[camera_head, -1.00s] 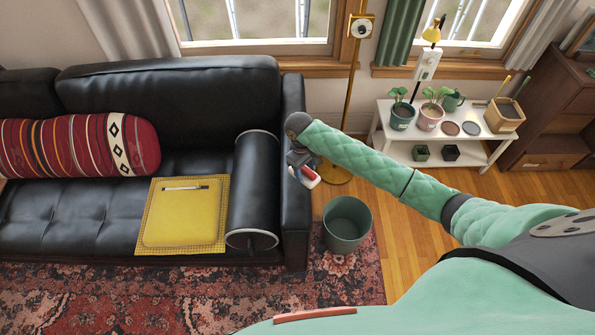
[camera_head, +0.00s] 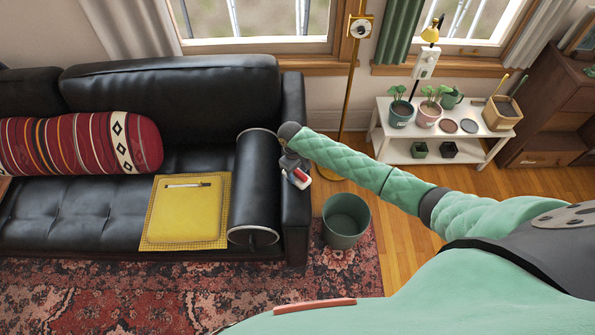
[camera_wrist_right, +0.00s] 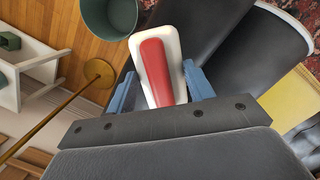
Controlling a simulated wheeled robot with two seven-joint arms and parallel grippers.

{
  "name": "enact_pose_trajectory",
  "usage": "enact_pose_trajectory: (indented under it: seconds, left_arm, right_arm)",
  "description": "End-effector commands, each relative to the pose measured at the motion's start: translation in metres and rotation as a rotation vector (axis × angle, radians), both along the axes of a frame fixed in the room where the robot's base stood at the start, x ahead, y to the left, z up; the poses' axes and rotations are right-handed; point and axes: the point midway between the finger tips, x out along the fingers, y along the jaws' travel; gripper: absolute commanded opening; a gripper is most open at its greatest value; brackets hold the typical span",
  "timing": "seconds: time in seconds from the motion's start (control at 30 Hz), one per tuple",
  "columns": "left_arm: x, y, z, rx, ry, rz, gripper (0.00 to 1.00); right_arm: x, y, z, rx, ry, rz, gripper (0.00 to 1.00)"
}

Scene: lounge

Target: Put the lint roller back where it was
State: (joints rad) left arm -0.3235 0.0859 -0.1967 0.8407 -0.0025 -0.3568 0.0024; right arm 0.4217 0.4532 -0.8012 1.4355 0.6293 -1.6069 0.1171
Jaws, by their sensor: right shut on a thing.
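My right gripper (camera_head: 299,174) is over the outer edge of the sofa's right arm. Its blue fingers (camera_wrist_right: 160,92) are shut on a white piece with a red strip, which I take to be the lint roller (camera_wrist_right: 157,72). It also shows small in the head view (camera_head: 300,179). Its white end points away from the wrist; no roll shows, and its far part is hidden. The gap between it and the sofa arm below cannot be judged. My left gripper is not in view.
The black sofa arm (camera_head: 295,215) is beside a black bolster (camera_head: 256,190) and a yellow cushion (camera_head: 187,208) with a pen (camera_head: 188,185). A green bin (camera_head: 346,221) stands right of the sofa. A lamp pole (camera_head: 348,90) and white plant shelf (camera_head: 430,152) are behind my arm.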

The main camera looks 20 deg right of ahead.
Motion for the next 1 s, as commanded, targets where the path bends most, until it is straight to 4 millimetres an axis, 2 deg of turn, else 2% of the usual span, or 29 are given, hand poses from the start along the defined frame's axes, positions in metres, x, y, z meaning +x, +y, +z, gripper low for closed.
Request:
enact_pose_trajectory:
  seconds: [0.17,0.2,0.3,0.6,0.8,0.83,0.9,1.0]
  left_arm:
    - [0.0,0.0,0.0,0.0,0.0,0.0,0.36]
    - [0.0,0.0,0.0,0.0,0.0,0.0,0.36]
    - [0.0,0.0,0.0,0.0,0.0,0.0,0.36]
    - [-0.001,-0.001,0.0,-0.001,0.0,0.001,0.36]
    - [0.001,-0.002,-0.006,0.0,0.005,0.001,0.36]
    - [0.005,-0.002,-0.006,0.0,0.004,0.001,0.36]
    - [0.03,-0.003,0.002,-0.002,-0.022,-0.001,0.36]
    - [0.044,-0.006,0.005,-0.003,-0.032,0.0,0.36]
  right_arm:
    - [0.0,0.0,-0.003,0.0,0.0,-0.001,0.34]
    - [0.0,0.0,-0.003,0.0,0.0,-0.001,0.58]
    - [0.0,0.0,-0.003,0.0,0.0,-0.001,0.74]
    - [0.0,0.0,-0.001,0.0,0.0,0.0,0.74]
    - [0.003,0.001,0.016,0.002,-0.002,-0.001,0.74]
    - [0.004,0.001,0.02,0.002,-0.002,-0.001,0.74]
    - [0.006,0.002,0.033,0.001,-0.003,0.0,0.74]
    - [0.009,0.004,0.053,0.001,-0.004,0.0,0.74]
